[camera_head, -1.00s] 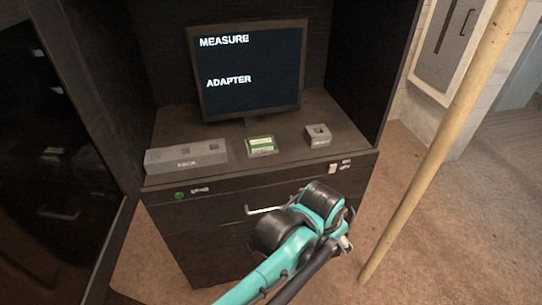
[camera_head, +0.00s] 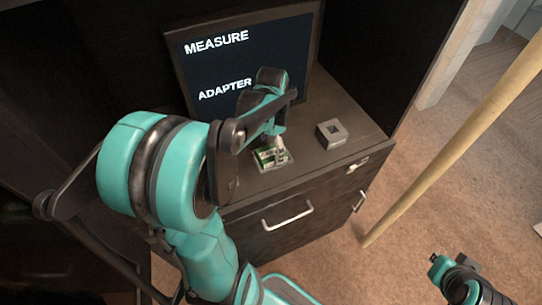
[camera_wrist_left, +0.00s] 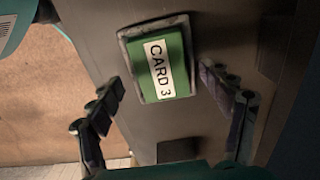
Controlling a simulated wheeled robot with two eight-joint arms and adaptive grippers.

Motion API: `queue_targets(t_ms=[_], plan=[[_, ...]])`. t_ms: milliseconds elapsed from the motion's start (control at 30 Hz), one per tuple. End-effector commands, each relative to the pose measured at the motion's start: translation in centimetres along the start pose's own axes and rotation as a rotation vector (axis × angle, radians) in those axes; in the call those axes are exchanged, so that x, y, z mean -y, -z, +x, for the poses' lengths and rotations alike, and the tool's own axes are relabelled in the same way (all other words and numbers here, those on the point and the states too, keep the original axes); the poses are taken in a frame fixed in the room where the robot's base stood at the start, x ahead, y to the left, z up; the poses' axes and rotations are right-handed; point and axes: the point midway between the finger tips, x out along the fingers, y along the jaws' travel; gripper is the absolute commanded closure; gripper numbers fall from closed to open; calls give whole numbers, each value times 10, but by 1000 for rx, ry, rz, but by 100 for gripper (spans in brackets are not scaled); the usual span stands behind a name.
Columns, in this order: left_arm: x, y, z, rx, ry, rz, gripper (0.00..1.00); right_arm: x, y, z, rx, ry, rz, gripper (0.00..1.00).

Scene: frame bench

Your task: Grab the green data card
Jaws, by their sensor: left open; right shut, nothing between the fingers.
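The green data card (camera_wrist_left: 163,65), labelled "CARD 3", sits in a grey holder (camera_wrist_left: 124,50) on the bench top. In the head view the card (camera_head: 265,157) lies in front of the monitor, partly hidden by my left arm. My left gripper (camera_head: 274,147) is over the card. In the left wrist view its open fingers (camera_wrist_left: 162,80) stand on either side of the card, apart from it, with nothing between them gripped. My right gripper (camera_head: 438,266) is low at the right, away from the bench, shut and empty.
The monitor (camera_head: 222,75) shows "MEASURE" and "ADAPTER" behind my left arm. A grey block with a square opening (camera_head: 331,133) stands right of the card. A drawer handle (camera_head: 288,216) is below the bench edge. A tan pole (camera_head: 440,155) stands at the right.

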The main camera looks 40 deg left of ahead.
Motion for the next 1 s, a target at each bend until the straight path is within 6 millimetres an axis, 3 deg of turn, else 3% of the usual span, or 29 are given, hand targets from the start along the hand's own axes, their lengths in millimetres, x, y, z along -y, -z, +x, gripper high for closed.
queue_targets(t_ms=[133,400,600,1000], plan=[[1,0,18,-1,1,0,21,0,-3,5,0,0,0,100],[1,0,19,-2,1,-1,23,0,-3,4,0,0,0,100],[1,0,18,-2,1,-1,76,0,-3,4,0,0,0,100],[1,0,14,-2,1,-1,76,0,-2,3,0,0,0,100]])
